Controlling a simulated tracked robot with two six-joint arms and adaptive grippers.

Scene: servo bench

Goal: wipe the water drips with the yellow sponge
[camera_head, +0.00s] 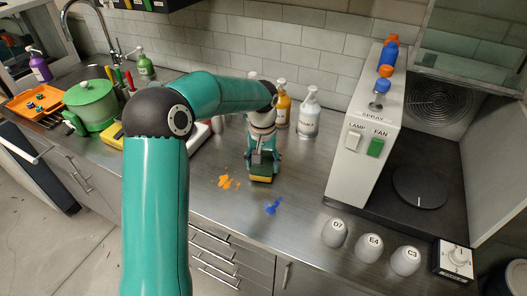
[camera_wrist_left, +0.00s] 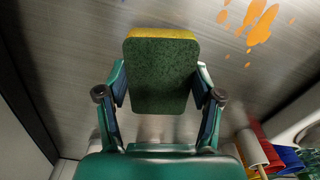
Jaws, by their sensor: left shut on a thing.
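My left gripper (camera_head: 262,158) is shut on the yellow sponge (camera_head: 262,179), which has a dark green scouring side. In the left wrist view the sponge (camera_wrist_left: 161,75) sits between the two fingers (camera_wrist_left: 160,98), green side toward the camera. The sponge is at or just above the steel worktop; I cannot tell if it touches. A blue splash (camera_head: 273,207) lies on the worktop in front of the sponge, slightly right. An orange splash (camera_head: 228,182) lies to its left and also shows in the left wrist view (camera_wrist_left: 258,22). No clear water drips stand out.
Orange and white bottles (camera_head: 308,115) stand behind the gripper. A white switch box (camera_head: 365,125) stands to the right, with a dark hob (camera_head: 420,188) beyond. Grey labelled pods (camera_head: 369,247) line the front right edge. A green pot (camera_head: 92,104) is at the left.

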